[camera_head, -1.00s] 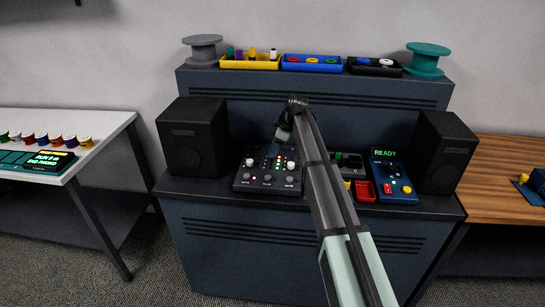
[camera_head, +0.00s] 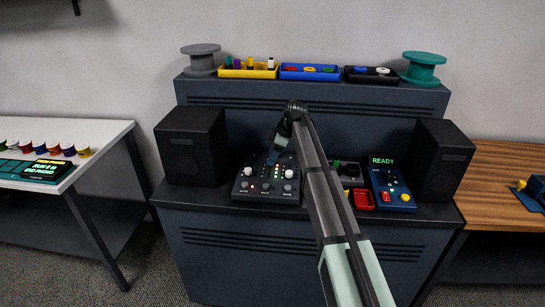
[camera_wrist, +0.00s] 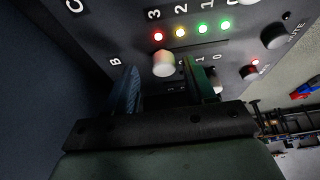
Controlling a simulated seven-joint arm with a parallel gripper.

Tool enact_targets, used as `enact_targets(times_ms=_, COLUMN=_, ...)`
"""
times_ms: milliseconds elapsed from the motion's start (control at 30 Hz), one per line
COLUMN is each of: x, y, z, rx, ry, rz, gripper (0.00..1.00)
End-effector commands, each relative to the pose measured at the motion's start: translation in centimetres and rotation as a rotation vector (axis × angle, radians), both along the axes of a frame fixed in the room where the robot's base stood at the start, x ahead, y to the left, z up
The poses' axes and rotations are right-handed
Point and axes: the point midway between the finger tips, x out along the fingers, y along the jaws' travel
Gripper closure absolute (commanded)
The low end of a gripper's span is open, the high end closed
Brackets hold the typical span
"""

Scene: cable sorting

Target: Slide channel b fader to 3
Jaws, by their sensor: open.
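The dark mixer panel (camera_head: 242,188) stands on the console between the speakers, with white knobs and lit lights. In the wrist view, a letter B shows on the panel (camera_wrist: 90,38). To its right a white fader cap (camera_wrist: 165,63) sits below the red light, at the 3 end of a scale running 3 to 0. Red, yellow and green lights are lit along that scale. My gripper (camera_wrist: 167,78) is open, its blue and green fingers on either side of the cap's near side; I cannot tell whether they touch it. It also shows over the panel in the head view (camera_head: 275,153).
A black speaker (camera_head: 190,146) stands left of the mixer and another (camera_head: 442,160) at the right. A blue device reading READY (camera_head: 395,190) and a red tray (camera_head: 363,199) lie right of my arm. Bins and spools line the shelf above.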

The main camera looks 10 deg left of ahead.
Motion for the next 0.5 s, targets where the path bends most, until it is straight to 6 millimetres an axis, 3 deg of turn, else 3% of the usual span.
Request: enact_targets(times_ms=500, x=0.1, y=-3.6, z=8.7, rx=0.001, ry=-0.003, rz=-0.001, gripper=0.45)
